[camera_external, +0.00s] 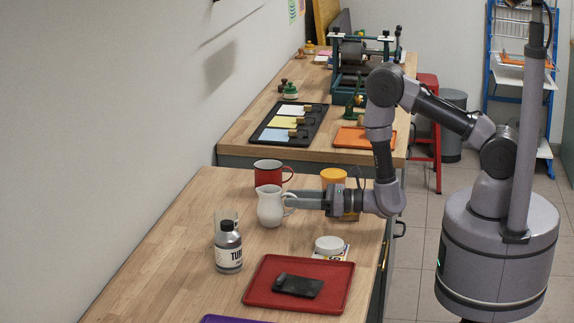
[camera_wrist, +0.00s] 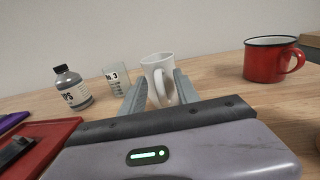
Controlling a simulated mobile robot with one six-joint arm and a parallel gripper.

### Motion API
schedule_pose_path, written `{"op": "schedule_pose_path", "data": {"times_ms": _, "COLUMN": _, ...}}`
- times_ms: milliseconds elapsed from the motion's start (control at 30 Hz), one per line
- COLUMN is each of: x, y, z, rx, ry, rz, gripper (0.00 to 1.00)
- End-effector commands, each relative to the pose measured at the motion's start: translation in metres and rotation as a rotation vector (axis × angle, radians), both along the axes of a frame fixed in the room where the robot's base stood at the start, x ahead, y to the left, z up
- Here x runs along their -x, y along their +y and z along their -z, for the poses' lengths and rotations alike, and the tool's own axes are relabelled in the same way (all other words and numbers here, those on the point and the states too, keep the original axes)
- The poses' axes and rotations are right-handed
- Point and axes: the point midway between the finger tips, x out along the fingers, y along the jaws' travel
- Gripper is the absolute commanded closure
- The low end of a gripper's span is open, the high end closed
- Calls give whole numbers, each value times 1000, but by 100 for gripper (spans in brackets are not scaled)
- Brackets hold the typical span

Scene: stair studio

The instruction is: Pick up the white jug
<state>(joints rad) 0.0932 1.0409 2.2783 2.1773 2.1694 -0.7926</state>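The white jug (camera_external: 270,206) stands upright on the wooden table, its handle toward my gripper. In the wrist view the jug (camera_wrist: 158,66) sits straight ahead, its handle between my two fingers. My gripper (camera_external: 294,201) is level and low over the table, reaching in from the right, with its fingertips at the handle side of the jug. In the wrist view the fingers of my gripper (camera_wrist: 157,80) are spread apart, one on each side of the jug. I cannot tell whether either finger touches it.
A red mug (camera_external: 268,174) stands just behind the jug, an orange-lidded jar (camera_external: 333,177) behind my gripper. A labelled bottle (camera_external: 228,248), a clear beaker (camera_wrist: 117,77), a white-lidded jar (camera_external: 329,245) and a red tray (camera_external: 262,289) lie nearer the camera. The table's left side is clear.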

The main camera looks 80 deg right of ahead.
Motion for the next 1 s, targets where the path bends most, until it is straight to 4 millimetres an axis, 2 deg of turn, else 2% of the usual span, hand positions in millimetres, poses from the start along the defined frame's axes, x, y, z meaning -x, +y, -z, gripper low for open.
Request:
{"op": "schedule_pose_path", "data": {"times_ms": 33, "x": 0, "y": 0, "z": 0, "rx": 0, "ry": 0, "rz": 0, "gripper": 72}}
{"op": "schedule_pose_path", "data": {"times_ms": 167, "x": 0, "y": 0, "z": 0, "rx": 0, "ry": 0, "rz": -1, "gripper": 97}}
{"op": "schedule_pose_path", "data": {"times_ms": 200, "x": 0, "y": 0, "z": 0, "rx": 0, "ry": 0, "rz": -1, "gripper": 100}}
{"op": "schedule_pose_path", "data": {"times_ms": 1000, "x": 0, "y": 0, "z": -1, "rx": 0, "ry": -1, "rz": -1, "gripper": 100}}
